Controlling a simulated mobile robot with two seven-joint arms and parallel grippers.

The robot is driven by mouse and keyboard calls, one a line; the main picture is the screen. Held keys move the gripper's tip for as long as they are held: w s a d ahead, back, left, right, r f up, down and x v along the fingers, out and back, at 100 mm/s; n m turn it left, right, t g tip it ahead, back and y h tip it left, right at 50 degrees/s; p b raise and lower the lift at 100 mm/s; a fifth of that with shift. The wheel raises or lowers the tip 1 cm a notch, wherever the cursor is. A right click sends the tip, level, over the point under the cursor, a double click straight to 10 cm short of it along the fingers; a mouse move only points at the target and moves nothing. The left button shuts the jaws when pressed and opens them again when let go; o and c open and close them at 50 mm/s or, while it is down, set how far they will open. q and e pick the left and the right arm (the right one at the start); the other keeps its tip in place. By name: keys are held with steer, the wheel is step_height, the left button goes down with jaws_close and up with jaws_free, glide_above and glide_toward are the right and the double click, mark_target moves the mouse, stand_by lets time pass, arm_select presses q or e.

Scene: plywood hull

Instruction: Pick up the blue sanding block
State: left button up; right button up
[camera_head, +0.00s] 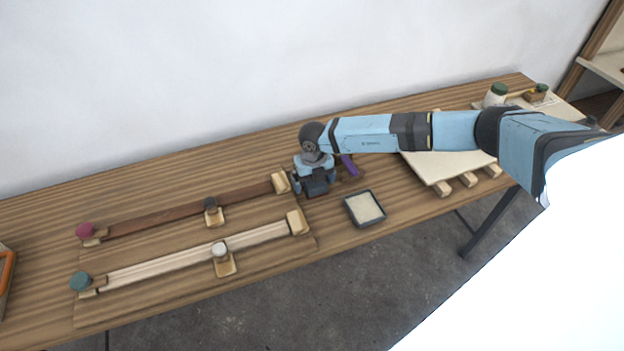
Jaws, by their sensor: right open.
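My right gripper (315,190) points down low over the middle of the wooden table, with its arm coming in from the right. It is open. I cannot make out a blue sanding block apart from the light blue parts of my own arm and gripper. The gripper hides the patch of table under it. A purple object (350,166) lies just right of the gripper, partly hidden by my arm. My left gripper is not in view.
A dark tray with a pale inside (366,208) lies right of the gripper. A board with two wooden strips in clamps (170,300) lies to the left. A pale panel on battens (440,165) and jars (495,94) stand to the right. The table's front edge is close.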

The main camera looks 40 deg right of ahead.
steer(key=c, duration=1.1)
step_height(320, 180, up, 20)
steer(key=shift+r+b, duration=0.1)
steer(key=shift+b, duration=0.9)
steer(key=o, duration=0.4)
steer(key=shift+c, duration=1.1)
steer(key=shift+a+f, duration=0.1)
steer(key=shift+f, duration=0.1)
